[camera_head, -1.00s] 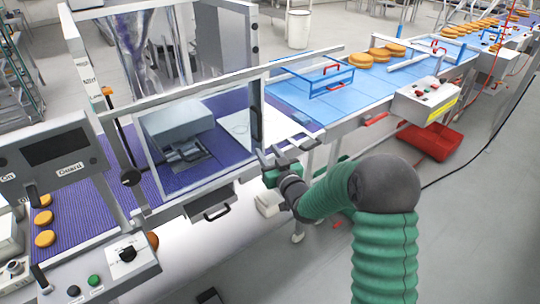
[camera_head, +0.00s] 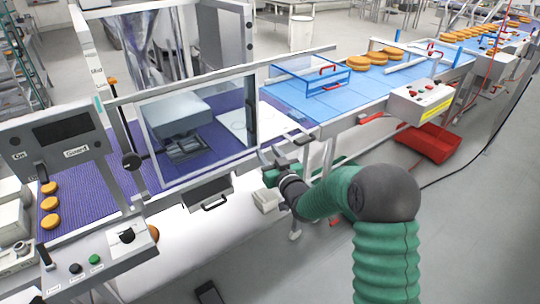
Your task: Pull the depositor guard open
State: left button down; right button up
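The depositor guard is a clear panel in a light metal frame (camera_head: 200,178). It stands across the near side of the depositor, and its right edge has a dark vertical strip (camera_head: 251,118). The guard looks closed. Behind it is the grey depositor block (camera_head: 178,114) over the purple belt. My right gripper (camera_head: 284,150) is just right of the guard's lower right corner, near the rail end. Its fingers are small and partly hidden, so I cannot tell whether they are open or touch the guard. My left gripper is not in view.
A control panel (camera_head: 100,253) with knobs and buttons stands at the lower left. A blue belt (camera_head: 350,82) with orange rounds (camera_head: 392,53) runs to the right, beside a white control box (camera_head: 421,101). A red bin (camera_head: 427,143) is on the floor. The right foreground floor is clear.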

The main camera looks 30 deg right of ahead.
jog(key=s+a+b, duration=0.1)
jog(key=s+b, duration=0.9)
jog(key=s, duration=0.6)
jog(key=shift+s+a, duration=0.15)
jog(key=shift+a, duration=0.25)
